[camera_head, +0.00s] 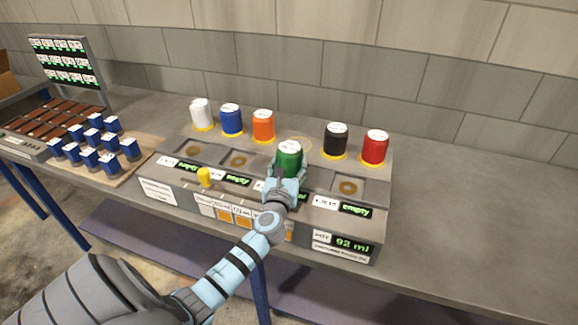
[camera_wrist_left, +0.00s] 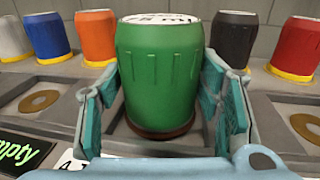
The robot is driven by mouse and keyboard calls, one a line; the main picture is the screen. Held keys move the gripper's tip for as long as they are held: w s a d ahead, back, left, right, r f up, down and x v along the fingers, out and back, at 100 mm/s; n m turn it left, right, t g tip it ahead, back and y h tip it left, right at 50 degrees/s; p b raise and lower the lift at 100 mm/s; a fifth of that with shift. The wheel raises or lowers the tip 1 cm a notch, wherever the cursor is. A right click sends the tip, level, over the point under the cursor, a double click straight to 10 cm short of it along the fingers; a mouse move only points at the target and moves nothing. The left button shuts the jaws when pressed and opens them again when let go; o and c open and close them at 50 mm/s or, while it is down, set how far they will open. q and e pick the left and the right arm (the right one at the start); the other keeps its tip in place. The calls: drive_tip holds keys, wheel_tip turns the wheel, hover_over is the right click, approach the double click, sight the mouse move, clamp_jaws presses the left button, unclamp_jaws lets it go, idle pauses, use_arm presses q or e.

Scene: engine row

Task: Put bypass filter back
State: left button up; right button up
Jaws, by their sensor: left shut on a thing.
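A green canister (camera_head: 288,160) with a white top stands upright in my left gripper (camera_head: 284,182), above the third recess of the bench unit. In the left wrist view the green canister (camera_wrist_left: 160,75) fills the middle, with a finger closed on each side. I cannot tell whether its dark base touches the recess floor. Behind it, a yellow ring (camera_head: 302,145) in the back row is bare. My right gripper is not in view.
White (camera_head: 201,113), blue (camera_head: 231,120), orange (camera_head: 263,125), black (camera_head: 335,139) and red (camera_head: 375,147) canisters stand on yellow rings in the back row. A yellow knob (camera_head: 204,176) rises at the front. Several blue-sided cubes (camera_head: 90,158) lie left. The table's right side is clear.

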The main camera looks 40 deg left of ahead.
use_arm(q)
drive_tip(key=shift+f, duration=0.25)
drive_tip(key=o, duration=1.7)
